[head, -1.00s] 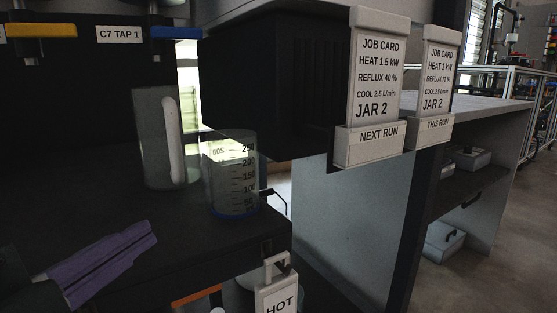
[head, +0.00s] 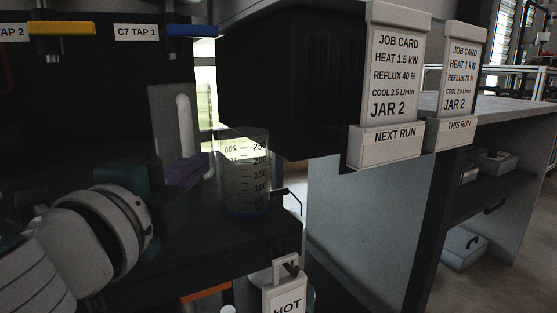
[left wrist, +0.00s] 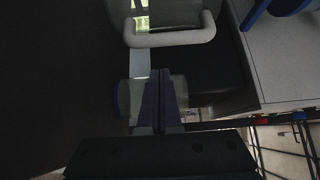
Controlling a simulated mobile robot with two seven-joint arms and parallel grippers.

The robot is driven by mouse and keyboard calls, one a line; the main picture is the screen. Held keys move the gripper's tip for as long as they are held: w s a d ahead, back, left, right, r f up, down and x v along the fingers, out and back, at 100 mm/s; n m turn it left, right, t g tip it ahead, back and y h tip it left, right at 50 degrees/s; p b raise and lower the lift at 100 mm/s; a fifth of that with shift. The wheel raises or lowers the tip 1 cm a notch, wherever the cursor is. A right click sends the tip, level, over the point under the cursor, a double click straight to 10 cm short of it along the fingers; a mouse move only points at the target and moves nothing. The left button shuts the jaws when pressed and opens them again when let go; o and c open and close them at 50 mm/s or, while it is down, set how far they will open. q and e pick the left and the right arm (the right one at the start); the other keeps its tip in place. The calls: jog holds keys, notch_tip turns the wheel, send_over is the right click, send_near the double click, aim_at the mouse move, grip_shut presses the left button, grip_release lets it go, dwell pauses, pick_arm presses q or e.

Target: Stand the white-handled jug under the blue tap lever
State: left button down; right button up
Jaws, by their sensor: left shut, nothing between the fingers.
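The clear jug (head: 164,125) with the white upright handle (head: 184,118) stands on the dark bench. In the picture it is below and slightly left of the blue tap lever (head: 191,30); I cannot tell whether it is directly under the outlet. My left gripper (head: 201,163) has purple fingers, shut and empty, in front of the jug's lower part and beside the graduated beaker. In the left wrist view, the white handle (left wrist: 170,39) lies beyond the fingertips (left wrist: 160,75), apart from them. My right gripper is not in view.
The graduated beaker (head: 245,170) with a blue base stands close right of my fingers, near the bench edge. A yellow lever (head: 62,28) is left of the blue one. A black box (head: 290,85) overhangs at right. A HOT tag (head: 287,303) hangs at the bench's front.

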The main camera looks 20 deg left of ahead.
aim_at(189, 154)
pick_arm(q)
jog(key=shift+w+a, duration=0.35)
jog(key=shift+a, duration=0.25)
jog(key=shift+w+a, duration=0.35)
jog(key=shift+a, duration=0.2)
jog(key=shift+w+a, duration=0.35)
jog(key=shift+a, duration=0.15)
jog(key=shift+w+a, duration=0.25)
jog(key=shift+a, duration=0.05)
jog(key=shift+d, duration=0.1)
